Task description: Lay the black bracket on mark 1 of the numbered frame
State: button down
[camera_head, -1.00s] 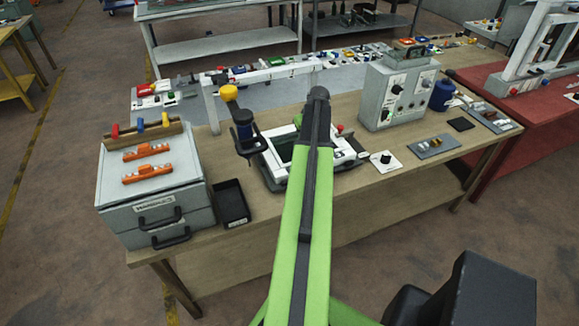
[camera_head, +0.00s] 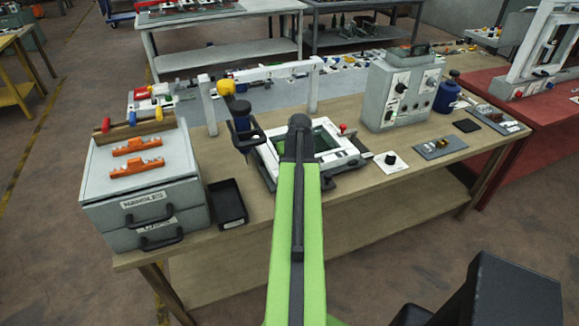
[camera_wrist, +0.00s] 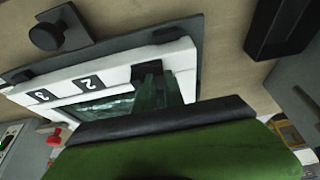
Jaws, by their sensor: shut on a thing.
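The white numbered frame (camera_head: 330,160) lies on the wooden bench around a dark green panel. In the wrist view the frame (camera_wrist: 120,78) shows mark 2 (camera_wrist: 88,83) and mark 3 (camera_wrist: 42,95); mark 1 is not readable. My gripper (camera_wrist: 160,84) is over the white rim beside mark 2. It is shut on a small black piece (camera_wrist: 147,71), which I take to be the black bracket, mostly covered by the fingers. I cannot tell whether it touches the rim. In the head view my arm hides the gripper and bracket.
A clamp with a yellow knob (camera_head: 227,87) stands just left of the frame. A black tray (camera_head: 228,203) and a grey drawer cabinet (camera_head: 142,190) are further left. A grey control box (camera_head: 398,95) and a white card with a black knob (camera_head: 391,161) are right.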

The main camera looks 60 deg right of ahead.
jog(key=c, duration=1.8)
grip_release()
jog(key=shift+f, duration=0.1)
jog(key=shift+c, duration=0.2)
jog(key=o, duration=0.4)
jog(key=p+v, duration=1.1)
jog(key=v, duration=0.1)
jog(key=shift+r, duration=0.3)
jog(key=shift+f, duration=0.1)
